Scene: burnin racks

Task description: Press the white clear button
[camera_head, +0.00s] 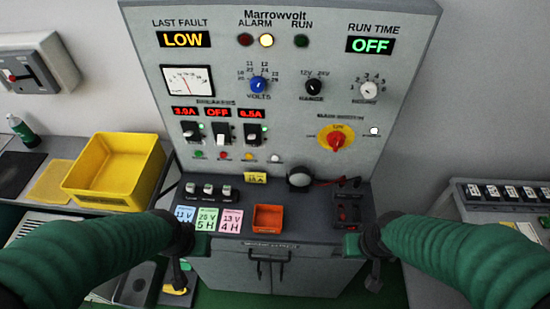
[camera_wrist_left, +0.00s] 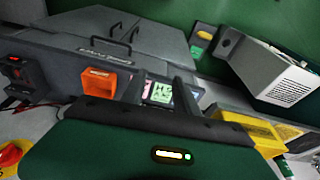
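The grey Marrowvolt panel (camera_head: 310,60) stands upright in front of me. A row of small round buttons sits under its breakers: a green one, a red one (camera_head: 223,156), a yellow one (camera_head: 249,157) and a white one (camera_head: 275,158) at the right end. The small print under them is too blurred to read. My left gripper (camera_head: 179,280) hangs low at the left front of the console, well below the buttons. My right gripper (camera_head: 373,278) hangs low at the right front. Neither touches the panel, and their finger gaps cannot be made out.
A yellow bin (camera_head: 112,170) stands at left. Another small white light (camera_head: 374,131) is beside the main switch (camera_head: 336,138).

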